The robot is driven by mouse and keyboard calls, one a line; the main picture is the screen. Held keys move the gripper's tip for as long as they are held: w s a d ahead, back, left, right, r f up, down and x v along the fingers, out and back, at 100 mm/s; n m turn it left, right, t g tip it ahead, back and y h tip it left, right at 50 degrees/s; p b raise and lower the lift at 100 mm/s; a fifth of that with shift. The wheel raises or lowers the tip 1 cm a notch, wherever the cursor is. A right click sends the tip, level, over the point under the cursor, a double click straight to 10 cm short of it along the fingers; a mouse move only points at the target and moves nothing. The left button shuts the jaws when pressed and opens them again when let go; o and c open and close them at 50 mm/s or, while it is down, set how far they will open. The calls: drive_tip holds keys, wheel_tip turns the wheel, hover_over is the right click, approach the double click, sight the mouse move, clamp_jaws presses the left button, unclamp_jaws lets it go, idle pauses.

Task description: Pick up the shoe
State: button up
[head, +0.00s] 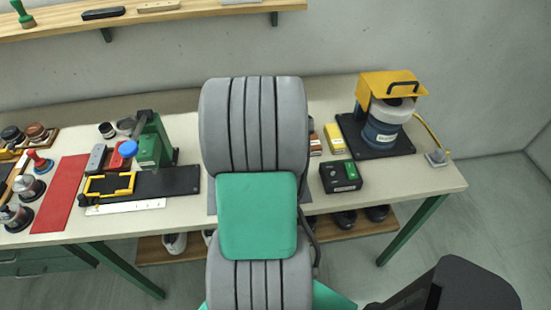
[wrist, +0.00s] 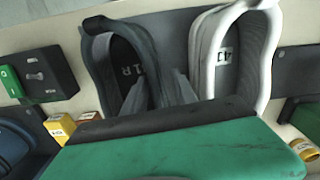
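In the wrist view a dark grey shoe (wrist: 95,50) and a white shoe (wrist: 272,50) stand side by side on the table, openings facing me. The insole of the dark one reads something like "1R", and the white one shows "41" or similar. My gripper (wrist: 158,88) reaches in from below with two grey fingers that look apart. The near side wall of the dark shoe seems to lie between them; I cannot tell whether they touch it. The green gripper body hides the lower part of both shoes. In the head view my arm covers the pair.
A black box with a green switch (head: 340,177) and a yellow-topped machine (head: 385,130) stand right of my arm. A green press (head: 152,142) and red mat (head: 62,192) are on the left. More shoes, including a white one (head: 175,243), sit on the lower shelf (head: 150,250).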

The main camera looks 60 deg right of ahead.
drive_tip(key=shift+f, duration=0.3)
clamp_jaws()
drive_tip(key=shift+d+r, duration=0.1)
idle(1.1)
